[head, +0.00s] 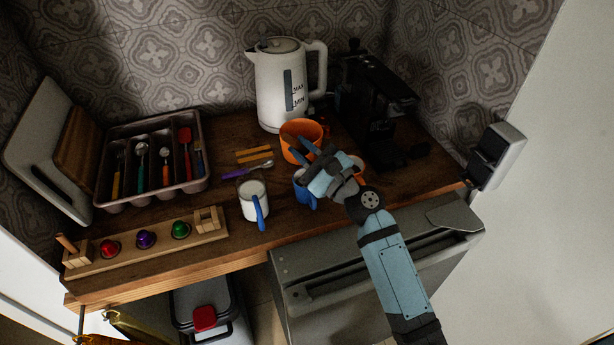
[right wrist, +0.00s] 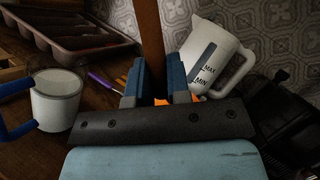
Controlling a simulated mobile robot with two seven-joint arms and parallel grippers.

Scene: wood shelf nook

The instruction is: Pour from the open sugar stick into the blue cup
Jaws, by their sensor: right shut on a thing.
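My right gripper (head: 318,158) is above the front right of the wooden counter, over the blue cup (head: 304,192), which it partly covers. In the right wrist view the gripper (right wrist: 155,85) is shut on a long brown-orange stick (right wrist: 150,40), which I take to be the sugar stick. It runs up out of that picture between the blue fingers. Its open end and any sugar cannot be made out. The blue cup cannot be made out in the right wrist view. My left gripper is not in view.
A white mug with a blue handle (head: 254,205) stands left of the blue cup. An orange bowl (head: 301,133) and white kettle (head: 281,90) are behind; a black coffee machine (head: 370,105) is right. Orange sticks (head: 254,157) and a purple-handled spoon (head: 247,171) lie left. The cutlery tray (head: 199,184) is farther left.

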